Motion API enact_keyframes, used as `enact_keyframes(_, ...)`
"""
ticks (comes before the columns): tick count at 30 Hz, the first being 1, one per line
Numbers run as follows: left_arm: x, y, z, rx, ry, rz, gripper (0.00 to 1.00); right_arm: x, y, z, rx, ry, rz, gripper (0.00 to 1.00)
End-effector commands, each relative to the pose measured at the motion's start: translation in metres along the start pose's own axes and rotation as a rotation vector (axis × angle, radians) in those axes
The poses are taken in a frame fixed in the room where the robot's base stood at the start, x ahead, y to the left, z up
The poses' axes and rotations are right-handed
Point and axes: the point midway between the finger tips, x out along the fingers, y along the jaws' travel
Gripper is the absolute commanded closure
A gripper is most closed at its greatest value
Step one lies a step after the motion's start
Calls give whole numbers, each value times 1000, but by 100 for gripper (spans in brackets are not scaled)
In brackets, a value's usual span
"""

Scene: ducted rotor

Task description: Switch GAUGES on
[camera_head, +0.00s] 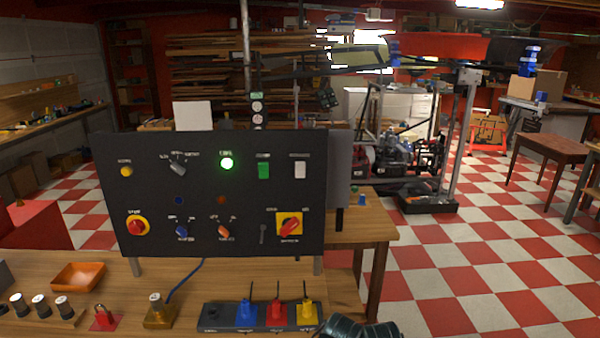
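A black control panel (150,200) stands upright on the wooden bench. Its labels are too small to read surely, so I cannot tell which control is GAUGES. Lower row: a red and yellow stop button (138,227), a blue selector (182,231), an orange selector (223,231), a small toggle (262,234) and a red rotary switch (289,226) on a yellow plate. Neither gripper shows.
A dark rounded object (345,328) at the bottom edge is unclear. The panel's front is unobstructed.

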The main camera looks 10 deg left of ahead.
Motion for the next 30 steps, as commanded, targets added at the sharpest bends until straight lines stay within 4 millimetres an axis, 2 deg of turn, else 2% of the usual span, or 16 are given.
enact_keyframes(1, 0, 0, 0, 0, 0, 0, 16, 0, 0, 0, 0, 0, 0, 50)
enact_keyframes(2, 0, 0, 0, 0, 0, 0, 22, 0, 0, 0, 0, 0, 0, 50)
enact_keyframes(15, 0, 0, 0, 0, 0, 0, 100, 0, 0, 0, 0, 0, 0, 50)
enact_keyframes(30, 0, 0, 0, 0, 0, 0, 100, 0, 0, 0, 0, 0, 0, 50)
